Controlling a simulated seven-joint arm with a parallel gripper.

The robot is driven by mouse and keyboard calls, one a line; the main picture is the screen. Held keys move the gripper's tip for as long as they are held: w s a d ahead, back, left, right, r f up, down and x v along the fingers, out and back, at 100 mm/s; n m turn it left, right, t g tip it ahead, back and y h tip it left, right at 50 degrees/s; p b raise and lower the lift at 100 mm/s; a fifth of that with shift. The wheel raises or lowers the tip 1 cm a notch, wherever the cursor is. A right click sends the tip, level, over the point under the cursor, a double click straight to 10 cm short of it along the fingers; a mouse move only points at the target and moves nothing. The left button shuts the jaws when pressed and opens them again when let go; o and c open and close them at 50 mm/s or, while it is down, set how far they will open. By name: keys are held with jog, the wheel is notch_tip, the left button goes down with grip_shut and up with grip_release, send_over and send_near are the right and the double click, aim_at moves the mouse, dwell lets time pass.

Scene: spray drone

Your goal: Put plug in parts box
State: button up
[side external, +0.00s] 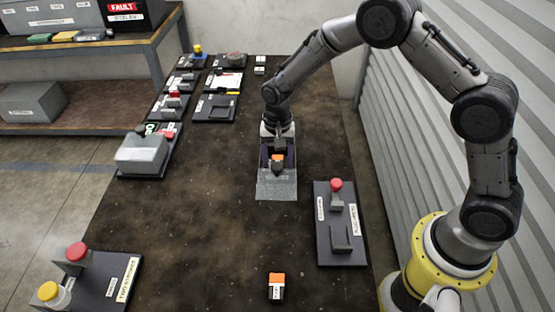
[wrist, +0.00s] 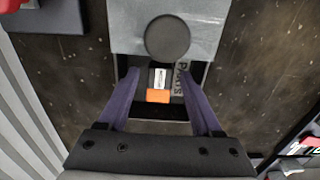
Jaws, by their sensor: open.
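My gripper (side external: 277,143) points down over an open grey box (side external: 277,190) in the middle of the table. In the wrist view its two purple fingers (wrist: 158,80) are apart, with nothing clamped between them.
A similar orange and black block (side external: 276,287) stands at the table's front. Several black fixture boards line the left side, with a grey box (side external: 141,153) on one. The table between is largely clear.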

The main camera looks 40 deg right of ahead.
jog(key=shift+r, duration=0.1)
notch_tip(320, 180, up, 12)
jog(key=shift+r, duration=0.15)
dwell(0.3)
jog(key=s+d+r+n+t, duration=0.2)
jog(key=s+d+r, duration=0.1)
jog(key=s+r, duration=0.5)
jog(key=s+d+r+n+t, duration=0.1)
jog(key=s+r+n, duration=0.1)
jog(key=s, duration=0.8)
jog(key=s+d+r+n+t, duration=0.2)
jog(key=s+n, duration=0.3)
jog(key=s, duration=0.6)
jog(key=shift+s+d+r+t, duration=0.25)
jog(key=shift+r+t, duration=0.05)
jog(key=shift+r, duration=0.35)
jog(key=shift+o, duration=0.2)
